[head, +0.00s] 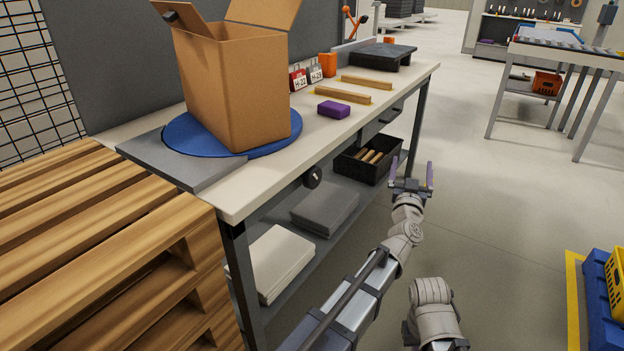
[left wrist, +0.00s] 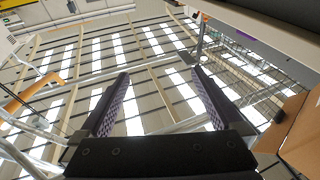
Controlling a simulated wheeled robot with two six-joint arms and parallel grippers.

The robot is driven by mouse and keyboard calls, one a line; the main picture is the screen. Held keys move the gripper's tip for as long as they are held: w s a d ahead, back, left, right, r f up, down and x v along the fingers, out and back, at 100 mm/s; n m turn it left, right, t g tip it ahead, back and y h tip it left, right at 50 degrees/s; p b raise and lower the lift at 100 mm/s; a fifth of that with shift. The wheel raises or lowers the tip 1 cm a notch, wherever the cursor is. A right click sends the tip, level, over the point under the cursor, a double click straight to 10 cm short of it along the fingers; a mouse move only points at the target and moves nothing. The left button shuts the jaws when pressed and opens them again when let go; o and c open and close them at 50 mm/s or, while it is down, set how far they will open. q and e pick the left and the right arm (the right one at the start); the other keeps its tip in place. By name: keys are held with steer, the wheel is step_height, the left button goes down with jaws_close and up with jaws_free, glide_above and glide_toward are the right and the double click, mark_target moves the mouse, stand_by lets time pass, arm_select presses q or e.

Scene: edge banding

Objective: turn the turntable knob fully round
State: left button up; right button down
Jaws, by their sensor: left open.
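The blue turntable (head: 281,138) lies on the bench top in the head view and bears an open cardboard box (head: 225,85). A dark round knob (head: 312,176), which looks like the turntable knob, sticks out below the bench's front edge. My left gripper (head: 411,172) is open and empty, its purple-lined fingers pointing up. It is apart from the knob, to its right and out in front of the bench. In the left wrist view the open fingers (left wrist: 157,98) have only the ceiling between them; the knob is not seen there. My right gripper is out of view.
The bench (head: 235,205) holds a purple block (head: 333,109), wooden strips (head: 343,95) and padlock-like tags. Its lower shelf bears stacked sheets and a black bin (head: 350,165). A wooden pallet stack (head: 90,230) stands at left.

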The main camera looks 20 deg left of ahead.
arm_select(q)
steer(key=a+r+n+g+y, duration=0.1)
steer(key=a+n+g+y, duration=0.2)
steer(key=a+n+y, duration=0.5)
steer(key=n+g+y, duration=0.6)
steer(key=g+y, duration=0.1)
steer(key=g, duration=0.7)
glide_toward(309, 176)
steer(key=w+a+f, duration=0.2)
steer(key=w+f, duration=0.1)
steer(key=shift+a+r, duration=0.1)
steer(key=shift+a, duration=0.05)
